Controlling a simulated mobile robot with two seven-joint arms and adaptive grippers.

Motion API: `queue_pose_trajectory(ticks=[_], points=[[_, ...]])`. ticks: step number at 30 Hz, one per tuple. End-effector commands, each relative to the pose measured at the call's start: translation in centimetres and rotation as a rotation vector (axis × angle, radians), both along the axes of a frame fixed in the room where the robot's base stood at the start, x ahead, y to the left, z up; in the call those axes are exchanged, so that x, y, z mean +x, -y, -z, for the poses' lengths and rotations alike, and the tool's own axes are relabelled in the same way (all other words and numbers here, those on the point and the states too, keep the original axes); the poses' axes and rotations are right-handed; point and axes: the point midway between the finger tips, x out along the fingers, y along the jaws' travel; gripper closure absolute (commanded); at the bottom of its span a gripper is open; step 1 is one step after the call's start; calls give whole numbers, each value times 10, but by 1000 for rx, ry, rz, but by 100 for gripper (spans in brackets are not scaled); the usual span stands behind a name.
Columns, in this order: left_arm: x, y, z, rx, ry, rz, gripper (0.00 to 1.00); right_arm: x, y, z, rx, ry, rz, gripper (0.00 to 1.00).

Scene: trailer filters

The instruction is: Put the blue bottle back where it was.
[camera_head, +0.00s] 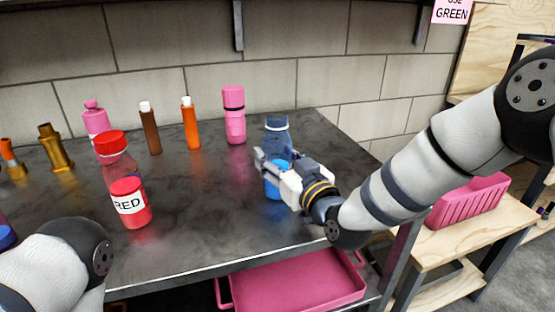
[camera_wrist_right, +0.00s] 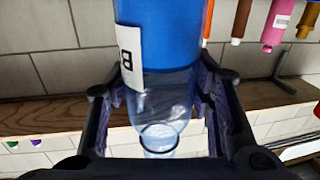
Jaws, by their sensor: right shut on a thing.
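The blue bottle (camera_head: 277,142) is upright at the right part of the dark table, with a clear upper part and blue lower part. My right gripper (camera_head: 274,164) is shut around its middle and hides part of it. In the right wrist view the bottle (camera_wrist_right: 172,40) appears inverted between the two fingers (camera_wrist_right: 160,100), with part of a white label showing. I cannot tell whether its base touches the table. My left arm shows at the lower left, but its gripper is out of view.
A red bottle (camera_head: 130,195) labelled RED stands left of centre. A pink bottle (camera_head: 234,118), an orange bottle (camera_head: 190,125) and a brown bottle (camera_head: 150,130) stand along the back. A pink tray (camera_head: 300,280) lies below the front edge. The table between the red and blue bottles is clear.

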Motion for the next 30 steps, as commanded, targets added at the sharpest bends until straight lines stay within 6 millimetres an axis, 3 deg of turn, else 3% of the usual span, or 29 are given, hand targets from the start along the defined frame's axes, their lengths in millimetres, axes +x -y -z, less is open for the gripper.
queue_pose_trajectory(ticks=[11,12,14,25,30], points=[[-1,0,1,0,-3,0,32,0,0,4,1,5,0,90],[-1,0,1,0,-3,0,32,0,0,4,1,4,0,43],[-1,0,1,0,-2,0,32,0,0,4,1,4,0,32],[1,0,-1,0,3,0,32,-1,0,-3,1,6,1,32],[7,0,-7,0,23,0,32,-30,15,-5,2,6,1,32]])
